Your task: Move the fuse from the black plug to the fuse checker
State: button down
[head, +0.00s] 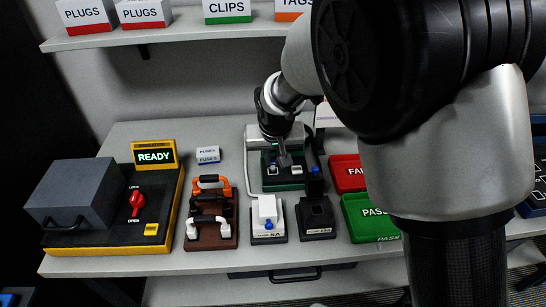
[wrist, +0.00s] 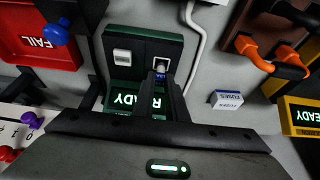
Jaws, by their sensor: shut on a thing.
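The fuse checker (head: 270,182) is a dark green box at the back middle of the table. In the wrist view, the checker (wrist: 140,45) shows a white switch, a white-rimmed socket (wrist: 158,62) and a green READY display partly hidden by my fingers. My gripper (head: 284,160) points down over the checker. In the wrist view, my gripper (wrist: 161,84) is shut on a small fuse (wrist: 160,73) right at the socket. I cannot tell how far the fuse sits inside. The black plug (head: 316,208) stands in a dark holder in front and right of the checker.
A white plug (head: 267,211) stands left of the black plug. Red FAIL (head: 347,176) and green PASS (head: 366,213) trays are right. A yellow-edged READY machine (head: 120,235) is left.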

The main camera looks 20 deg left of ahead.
jog(key=shift+f+b, duration=0.8)
jog(key=shift+f, duration=0.1)
dwell(1.1)
dwell(0.3)
jog(key=c, duration=1.1)
grip_release()
jog(key=shift+r, duration=0.15)
jog(key=shift+r+p, duration=2.55)
jog(key=shift+r, duration=1.3)
